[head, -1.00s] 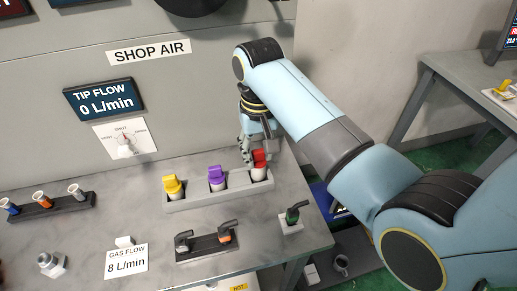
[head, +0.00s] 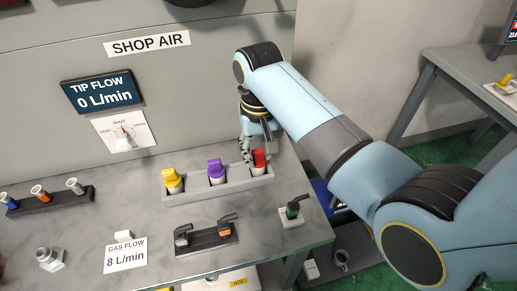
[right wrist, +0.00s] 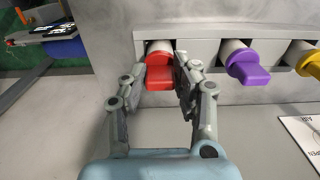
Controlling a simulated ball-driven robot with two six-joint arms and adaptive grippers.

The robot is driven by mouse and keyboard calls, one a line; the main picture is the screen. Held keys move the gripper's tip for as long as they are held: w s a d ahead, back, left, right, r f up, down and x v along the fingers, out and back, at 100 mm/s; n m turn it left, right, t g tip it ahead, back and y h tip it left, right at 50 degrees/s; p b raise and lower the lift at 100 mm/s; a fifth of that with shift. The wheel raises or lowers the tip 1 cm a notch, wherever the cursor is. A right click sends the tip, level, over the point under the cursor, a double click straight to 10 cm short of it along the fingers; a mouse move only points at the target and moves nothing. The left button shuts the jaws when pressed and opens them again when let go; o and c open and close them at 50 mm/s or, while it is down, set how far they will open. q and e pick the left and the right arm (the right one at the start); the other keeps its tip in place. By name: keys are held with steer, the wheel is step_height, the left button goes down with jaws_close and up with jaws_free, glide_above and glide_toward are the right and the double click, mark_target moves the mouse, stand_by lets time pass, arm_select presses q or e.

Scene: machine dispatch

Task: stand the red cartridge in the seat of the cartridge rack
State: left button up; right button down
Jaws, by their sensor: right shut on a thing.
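The red cartridge (head: 260,157) has a red cap and a white lower body. It stands upright at the right end of the grey cartridge rack (head: 222,199), its lower part behind the rack's front wall. My right gripper (head: 250,157) is shut on it. In the right wrist view the two fingers (right wrist: 161,65) lie on either side of the red cap (right wrist: 160,77), and the white body enters the rack's end seat. Whether it touches the seat's bottom is hidden. My left gripper is not in view.
A purple cartridge (head: 216,168) and a yellow cartridge (head: 171,178) stand in the same rack. In front are a dark holder (head: 207,243) with torch-like parts and a green-tipped piece (head: 292,210). A dark strip (head: 50,201) with several small nozzles lies left. The grey panel rises behind.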

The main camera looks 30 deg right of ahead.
steer(key=shift+f, duration=0.2)
steer(key=c, duration=0.5)
jaws_free()
stand_by(0.3)
steer(key=shift+r+p, duration=0.6)
steer(key=shift+r, duration=2.45)
steer(key=shift+f, duration=0.1)
